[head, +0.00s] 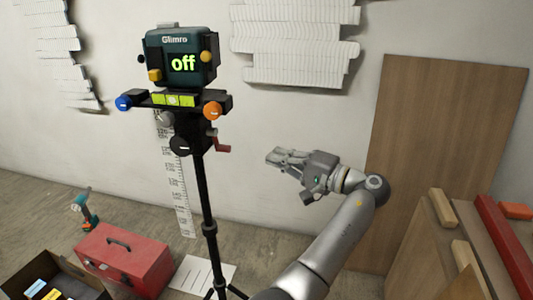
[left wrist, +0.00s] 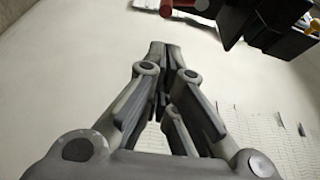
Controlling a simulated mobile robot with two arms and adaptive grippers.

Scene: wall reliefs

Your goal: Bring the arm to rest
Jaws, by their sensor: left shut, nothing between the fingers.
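My left arm reaches up from the bottom of the head view. Its left gripper (head: 275,156) points left in front of the white wall, to the right of the tripod pole and apart from it. In the left wrist view the gripper (left wrist: 165,50) has its fingertips together with nothing between them. Part of a dark tripod head shows at the top right of the left wrist view (left wrist: 275,25). My right gripper is not in view.
A brown wooden board (head: 440,140) leans on the wall at right, with planks (head: 505,250) in front. A red toolbox (head: 125,258), a green drill (head: 85,207) and an open dark box (head: 45,275) are at lower left. White relief panels (head: 295,40) hang on the wall.

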